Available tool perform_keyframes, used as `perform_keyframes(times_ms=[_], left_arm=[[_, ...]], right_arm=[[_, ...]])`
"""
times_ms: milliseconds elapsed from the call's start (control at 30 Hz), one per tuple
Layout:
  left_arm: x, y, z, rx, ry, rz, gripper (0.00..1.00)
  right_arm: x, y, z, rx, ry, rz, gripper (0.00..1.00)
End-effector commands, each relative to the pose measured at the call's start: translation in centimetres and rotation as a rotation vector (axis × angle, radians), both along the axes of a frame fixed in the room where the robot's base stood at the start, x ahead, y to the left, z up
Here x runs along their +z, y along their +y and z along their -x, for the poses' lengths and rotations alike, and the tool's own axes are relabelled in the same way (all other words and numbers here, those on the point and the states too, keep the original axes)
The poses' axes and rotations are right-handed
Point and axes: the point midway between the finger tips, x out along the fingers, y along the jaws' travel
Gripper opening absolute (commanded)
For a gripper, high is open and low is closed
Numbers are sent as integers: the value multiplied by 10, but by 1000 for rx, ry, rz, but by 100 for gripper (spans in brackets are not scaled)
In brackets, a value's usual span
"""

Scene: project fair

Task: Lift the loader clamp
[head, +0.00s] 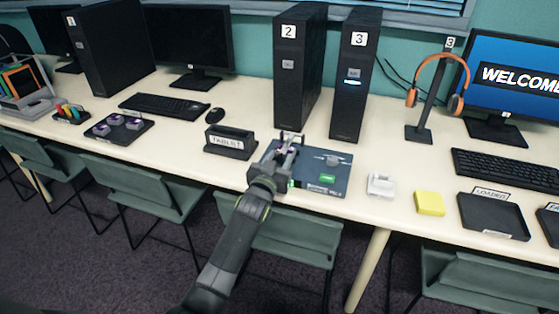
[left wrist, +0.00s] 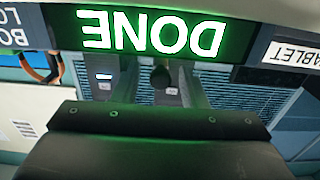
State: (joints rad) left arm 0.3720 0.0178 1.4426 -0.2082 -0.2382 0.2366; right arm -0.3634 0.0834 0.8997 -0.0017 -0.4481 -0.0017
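A dark blue board (head: 335,168), which may be the loader, lies flat on the table with a lit green display (head: 327,178) and a small grey part on top. My left gripper (head: 288,145) is over the board's left side, with small purple and pale parts at its fingers. The clamp itself is not clearly made out; the gripper covers that side. In the left wrist view, a green DONE display (left wrist: 150,33) appears upside down and close. A dark round knob (left wrist: 160,78) shows below it; I cannot tell whether the fingers hold it. My right gripper is out of view.
A TABLET holder (head: 230,142) stands left of the board. A white item (head: 381,185), a yellow block (head: 429,203) and a black LOADER tray (head: 490,216) are to the right. Towers 2 (head: 300,65) and 3 (head: 355,75) stand behind. Chairs line the front edge.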

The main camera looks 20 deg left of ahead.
Motion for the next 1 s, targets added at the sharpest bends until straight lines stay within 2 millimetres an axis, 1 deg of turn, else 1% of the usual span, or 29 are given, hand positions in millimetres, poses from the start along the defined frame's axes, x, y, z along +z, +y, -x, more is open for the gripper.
perform_keyframes(times_ms=[133, 400, 467, 700, 1000], left_arm=[[0, 0, -7, 0, 0, -1, 39], [0, 0, -8, 0, 0, -1, 39], [0, 0, -8, 0, 0, -1, 32], [0, 0, -8, 0, 0, -1, 1], [1, 0, -8, 0, 2, -1, 0]], right_arm=[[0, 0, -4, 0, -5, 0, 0], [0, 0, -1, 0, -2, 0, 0], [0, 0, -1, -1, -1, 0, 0], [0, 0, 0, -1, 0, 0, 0], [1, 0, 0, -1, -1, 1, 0]])
